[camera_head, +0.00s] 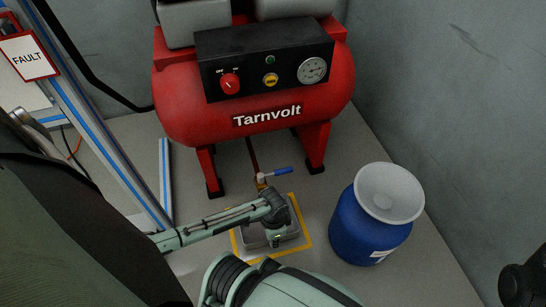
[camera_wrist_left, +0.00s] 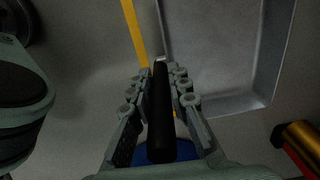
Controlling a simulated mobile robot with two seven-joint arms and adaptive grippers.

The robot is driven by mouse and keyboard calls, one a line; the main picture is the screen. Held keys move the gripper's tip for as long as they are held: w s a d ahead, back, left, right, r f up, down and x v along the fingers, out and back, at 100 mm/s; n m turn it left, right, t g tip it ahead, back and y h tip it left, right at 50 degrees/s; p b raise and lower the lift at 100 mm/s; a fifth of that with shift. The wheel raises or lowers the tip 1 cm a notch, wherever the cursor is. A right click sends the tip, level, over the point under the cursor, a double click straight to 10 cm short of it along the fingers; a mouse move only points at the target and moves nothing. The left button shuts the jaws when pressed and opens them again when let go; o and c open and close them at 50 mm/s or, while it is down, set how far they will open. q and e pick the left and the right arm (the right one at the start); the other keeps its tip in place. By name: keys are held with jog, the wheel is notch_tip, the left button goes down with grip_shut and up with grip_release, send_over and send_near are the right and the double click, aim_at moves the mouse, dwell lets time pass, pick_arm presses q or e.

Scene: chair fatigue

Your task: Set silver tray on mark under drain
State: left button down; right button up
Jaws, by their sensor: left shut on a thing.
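The silver tray (camera_head: 255,239) is in the head view below the compressor's drain valve (camera_head: 262,182), within the yellow square mark (camera_head: 304,230) on the floor. Its grey interior also shows in the left wrist view (camera_wrist_left: 220,60), with a strip of the yellow mark (camera_wrist_left: 134,35) beside it. My left gripper (camera_head: 276,238) is over the tray, shut on a black bar (camera_wrist_left: 161,120), which looks like the tray's handle. I cannot tell whether the tray touches the floor. My arm hides part of the tray and mark. My right gripper is not in view.
The red compressor (camera_head: 190,110) stands behind on legs, with the valve's blue lever (camera_head: 283,171) low in front. A blue drum (camera_head: 350,230) with a pale top stands right of the mark. A blue-striped frame (camera_head: 110,145) with a FAULT sign (camera_head: 28,56) is at left.

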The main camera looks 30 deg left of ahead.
pick_arm(q)
jog(key=c, duration=1.4)
grip_release()
jog(key=shift+c, duration=0.2)
